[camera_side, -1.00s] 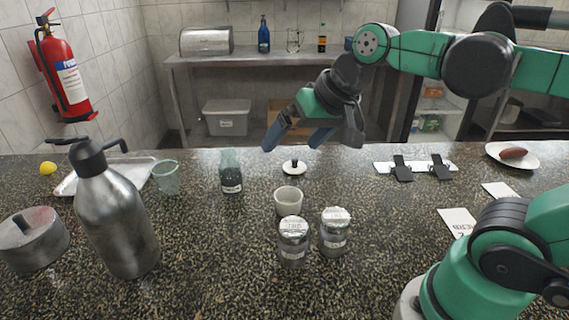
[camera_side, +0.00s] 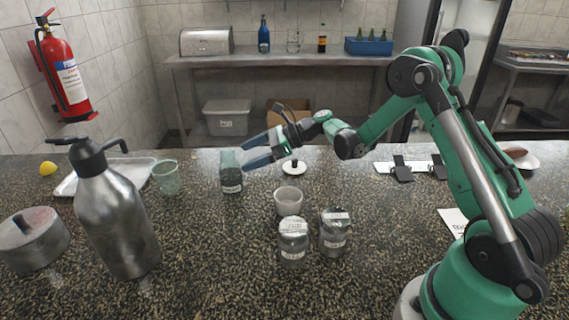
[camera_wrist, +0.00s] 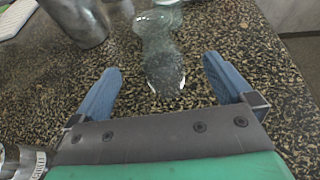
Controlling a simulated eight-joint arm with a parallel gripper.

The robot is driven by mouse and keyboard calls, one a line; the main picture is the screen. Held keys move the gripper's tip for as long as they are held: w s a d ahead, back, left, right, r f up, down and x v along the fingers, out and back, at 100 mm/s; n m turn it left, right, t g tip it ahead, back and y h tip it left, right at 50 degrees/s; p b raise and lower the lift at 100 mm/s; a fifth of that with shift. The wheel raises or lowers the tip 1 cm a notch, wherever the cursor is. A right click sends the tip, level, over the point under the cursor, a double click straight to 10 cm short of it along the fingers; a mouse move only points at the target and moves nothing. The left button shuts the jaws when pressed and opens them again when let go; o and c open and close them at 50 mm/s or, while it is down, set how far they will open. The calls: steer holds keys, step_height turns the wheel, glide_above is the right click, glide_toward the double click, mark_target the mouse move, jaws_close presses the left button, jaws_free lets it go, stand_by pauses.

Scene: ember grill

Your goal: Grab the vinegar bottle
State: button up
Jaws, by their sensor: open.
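In the wrist view, the bottle (camera_wrist: 163,62) lies ahead, between the directions of the two spread fingers (camera_wrist: 161,66). It is not clamped, and I cannot tell whether a finger touches it.
A glass cup (camera_side: 166,178) stands left of the bottle, by a metal tray (camera_side: 70,184). A steel pump flask (camera_side: 118,225) stands front left. A small white-knobbed lid (camera_side: 293,167), a cup (camera_side: 289,201) and two jars (camera_side: 293,240) (camera_side: 334,233) stand to the right.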

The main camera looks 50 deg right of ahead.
mark_target(231, 177)
step_height(231, 177, down, 3)
steer(key=shift+f, duration=0.15)
steer(key=shift+w+a+f, duration=0.1)
steer(key=shift+a+f, duration=0.1)
steer(key=shift+f, duration=0.1)
steer(key=shift+x, duration=2.6)
jaws_close()
